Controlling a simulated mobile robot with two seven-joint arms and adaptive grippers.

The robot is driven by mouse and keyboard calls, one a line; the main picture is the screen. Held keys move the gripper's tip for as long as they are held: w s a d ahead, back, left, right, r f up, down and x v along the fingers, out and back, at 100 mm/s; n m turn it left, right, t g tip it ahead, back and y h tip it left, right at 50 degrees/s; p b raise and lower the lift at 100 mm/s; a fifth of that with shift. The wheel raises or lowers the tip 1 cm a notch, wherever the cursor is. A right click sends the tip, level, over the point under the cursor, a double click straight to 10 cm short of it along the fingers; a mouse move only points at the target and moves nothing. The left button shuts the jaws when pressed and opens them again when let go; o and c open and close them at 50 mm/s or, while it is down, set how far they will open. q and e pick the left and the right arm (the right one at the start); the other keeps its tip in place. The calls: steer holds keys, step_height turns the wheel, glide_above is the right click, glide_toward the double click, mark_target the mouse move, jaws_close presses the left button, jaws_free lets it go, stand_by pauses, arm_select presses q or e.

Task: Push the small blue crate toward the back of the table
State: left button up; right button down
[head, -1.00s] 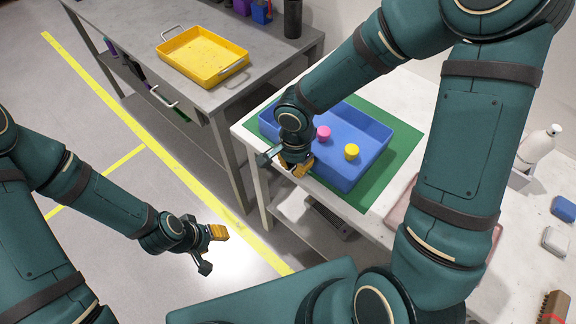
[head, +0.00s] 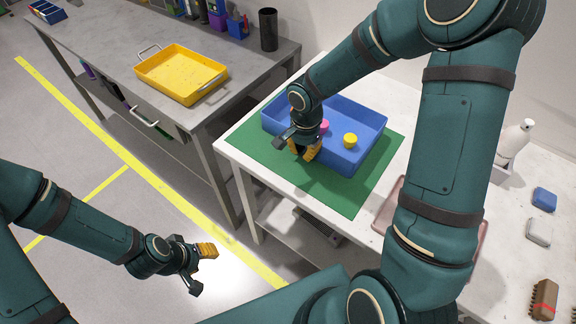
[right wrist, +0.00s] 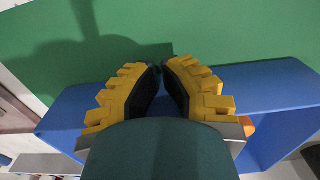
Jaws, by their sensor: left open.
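The small blue crate (head: 352,162) sits on a green mat (head: 345,192) on the white table. A pink piece (head: 324,126) and a yellow piece (head: 350,141) are inside it. My right gripper (head: 306,152) points down at the crate's front wall, toward its left end. In the right wrist view its yellow-padded fingertips (right wrist: 162,68) are nearly together, with the crate (right wrist: 270,90) behind them and green mat (right wrist: 230,30) beyond the tips. Contact with the wall cannot be made out. My left gripper (head: 203,268) is open and empty over the floor, away from the table.
A grey bench (head: 110,50) with a yellow tray (head: 182,75) stands to the left. A white bottle (head: 515,140), a blue block (head: 544,199), a white block (head: 538,231) and a brush (head: 543,299) are on the table's right. Green mat lies bare in front of the crate.

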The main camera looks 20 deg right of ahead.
mark_target(333, 124)
steer(key=w+d, duration=0.2)
steer(key=d, duration=0.2)
steer(key=w+d+p, duration=0.1)
steer(key=w+d, duration=0.2)
steer(key=d, duration=0.2)
steer(key=w+d, duration=0.3)
steer(key=d, duration=0.2)
steer(key=shift+w+p, duration=0.1)
steer(key=shift+p, duration=0.2)
arm_select(q)
steer(key=shift+w+r, duration=0.15)
steer(key=shift+r, duration=0.65)
steer(key=shift+a, duration=0.1)
arm_select(e)
steer(key=shift+a, duration=0.1)
